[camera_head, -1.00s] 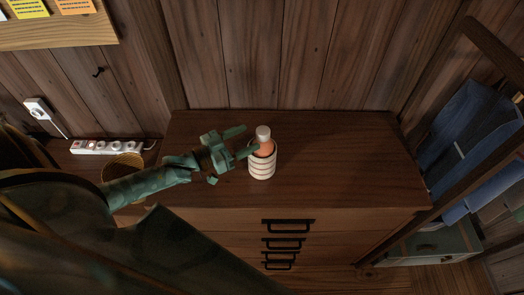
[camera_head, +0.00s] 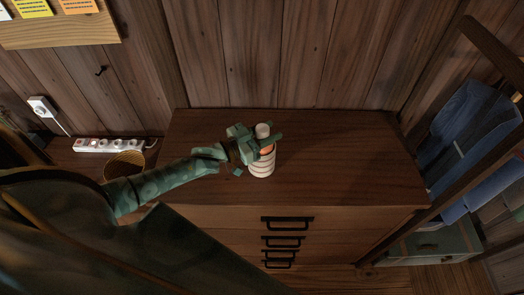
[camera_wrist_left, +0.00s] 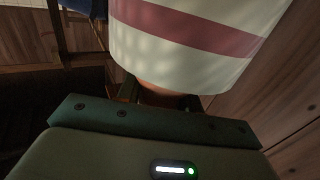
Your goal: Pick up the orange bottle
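The orange bottle (camera_head: 266,149) has a white cap and stands in a white cup (camera_head: 261,168) with reddish stripes on the dresser top. The cup hides the bottle's lower part. My left gripper (camera_head: 269,145) is at the bottle, just above the cup's rim, with its fingers around the bottle's upper part. Whether they press on it cannot be told. In the left wrist view the cup (camera_wrist_left: 190,45) fills the top, and a dim strip of the orange bottle (camera_wrist_left: 160,94) shows between the dark fingers. My right gripper is not in view.
The dresser top (camera_head: 340,170) is clear to the right of the cup. A wooden wall (camera_head: 300,55) stands behind it. A woven basket (camera_head: 125,165) and a power strip (camera_head: 108,145) are at left. A dark rack with blue cloth (camera_head: 470,120) stands at right.

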